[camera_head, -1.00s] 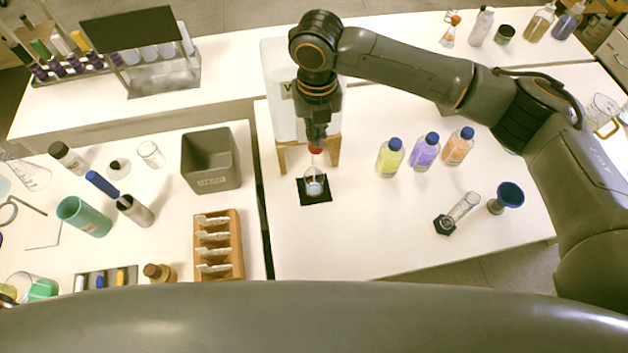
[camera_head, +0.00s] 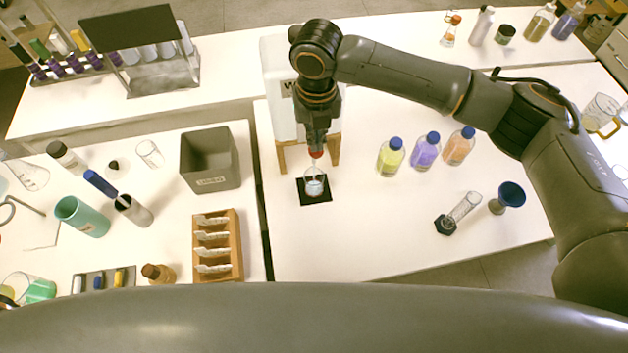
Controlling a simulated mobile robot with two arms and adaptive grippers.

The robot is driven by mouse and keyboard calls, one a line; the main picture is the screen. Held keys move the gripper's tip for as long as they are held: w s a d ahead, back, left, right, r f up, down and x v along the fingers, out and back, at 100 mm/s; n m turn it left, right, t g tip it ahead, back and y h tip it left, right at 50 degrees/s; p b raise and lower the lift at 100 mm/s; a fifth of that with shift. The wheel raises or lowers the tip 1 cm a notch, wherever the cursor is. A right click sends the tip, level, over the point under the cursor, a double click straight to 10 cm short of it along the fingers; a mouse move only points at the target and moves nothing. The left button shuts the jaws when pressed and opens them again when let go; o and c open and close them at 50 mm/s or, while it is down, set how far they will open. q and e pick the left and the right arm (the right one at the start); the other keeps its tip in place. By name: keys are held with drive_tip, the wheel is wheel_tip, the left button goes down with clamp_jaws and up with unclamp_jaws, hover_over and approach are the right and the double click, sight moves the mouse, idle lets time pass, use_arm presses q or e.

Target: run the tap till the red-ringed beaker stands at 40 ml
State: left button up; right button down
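The beaker (camera_head: 314,187) stands upright on a small black mat (camera_head: 322,201) on the right bench, under the tap of the white tank (camera_head: 277,95). It holds pale blue liquid; its ring and marks are too small to read. A red part (camera_head: 316,154), seemingly the tap, shows just above the beaker. My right gripper (camera_head: 316,148) points down at this red part, in front of the tank. Its fingers are too small and overlapped to tell whether they are open or shut. My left gripper is out of view.
Yellow (camera_head: 390,160), purple (camera_head: 426,153) and orange (camera_head: 459,148) bottles with blue caps stand right of the beaker. A measuring cylinder (camera_head: 464,209) and a blue funnel (camera_head: 510,195) are farther right. A grey bin (camera_head: 211,174) stands on the left bench. Bench front is clear.

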drive_tip(key=shift+s+d+f, duration=0.15)
drive_tip(key=shift+s+f, duration=0.2)
drive_tip(key=shift+f, duration=0.4)
idle(1.1)
drive_tip(key=shift+w+r, duration=0.25)
drive_tip(key=shift+r, duration=0.3)
drive_tip(key=shift+r+p, duration=0.25)
drive_tip(key=shift+p, duration=0.25)
wheel_tip(320, 180, up, 8)
drive_tip(key=p, duration=0.7)
drive_tip(key=shift+w+f, duration=0.1)
drive_tip(key=shift+w, duration=0.05)
